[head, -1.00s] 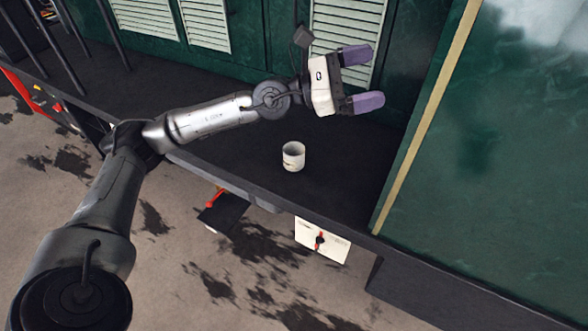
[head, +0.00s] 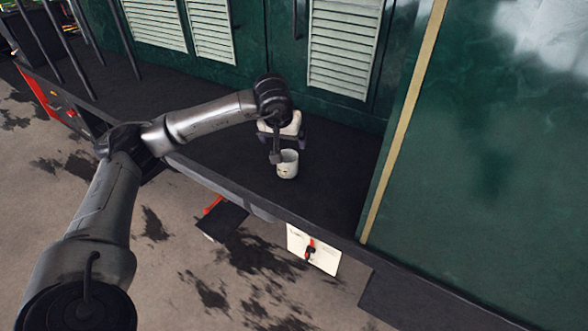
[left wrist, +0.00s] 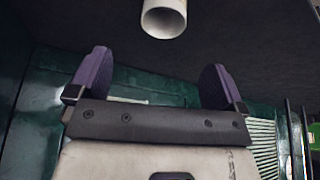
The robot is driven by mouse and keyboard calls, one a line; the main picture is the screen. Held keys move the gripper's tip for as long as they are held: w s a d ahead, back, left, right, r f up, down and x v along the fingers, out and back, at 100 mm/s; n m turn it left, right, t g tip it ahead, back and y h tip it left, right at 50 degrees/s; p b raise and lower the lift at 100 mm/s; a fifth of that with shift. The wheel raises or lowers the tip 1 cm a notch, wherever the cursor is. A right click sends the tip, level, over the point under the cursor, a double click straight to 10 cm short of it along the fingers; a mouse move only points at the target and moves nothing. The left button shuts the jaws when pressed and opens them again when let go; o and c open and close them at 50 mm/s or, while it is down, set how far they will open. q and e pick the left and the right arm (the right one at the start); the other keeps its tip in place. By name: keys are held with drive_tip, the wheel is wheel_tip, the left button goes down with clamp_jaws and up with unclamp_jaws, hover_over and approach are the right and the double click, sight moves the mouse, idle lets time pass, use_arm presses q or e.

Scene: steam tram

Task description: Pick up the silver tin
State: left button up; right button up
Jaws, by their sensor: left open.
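The silver tin (head: 288,165), a small pale open-topped cup, stands upright on the dark ledge. In the left wrist view the tin (left wrist: 164,18) is at the top centre, cut off by the picture edge, with its open rim showing. My left gripper (head: 289,146) is just behind and above the tin in the head view, and my wrist partly hides its fingers. In the left wrist view my left gripper (left wrist: 157,80) has its two purple fingers wide apart, with nothing between them. The tin lies beyond the fingertips. My right gripper is not in view.
The dark ledge (head: 330,185) is clear around the tin. A green wall with pale louvred shutters (head: 343,45) stands behind it. A large green panel with a tan edge strip (head: 405,120) bounds the right side. Black posts (head: 75,45) stand at the far left.

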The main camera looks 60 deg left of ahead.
use_arm(q)
drive_tip(key=b, duration=0.2)
approach(287, 160)
drive_tip(key=d, duration=0.2)
drive_tip(key=shift+a+f, duration=0.25)
drive_tip(key=shift+f, duration=0.55)
drive_tip(key=shift+b+x, duration=0.85)
drive_tip(key=shift+x, duration=1.8)
drive_tip(key=shift+r, duration=0.1)
drive_tip(key=c, duration=1)
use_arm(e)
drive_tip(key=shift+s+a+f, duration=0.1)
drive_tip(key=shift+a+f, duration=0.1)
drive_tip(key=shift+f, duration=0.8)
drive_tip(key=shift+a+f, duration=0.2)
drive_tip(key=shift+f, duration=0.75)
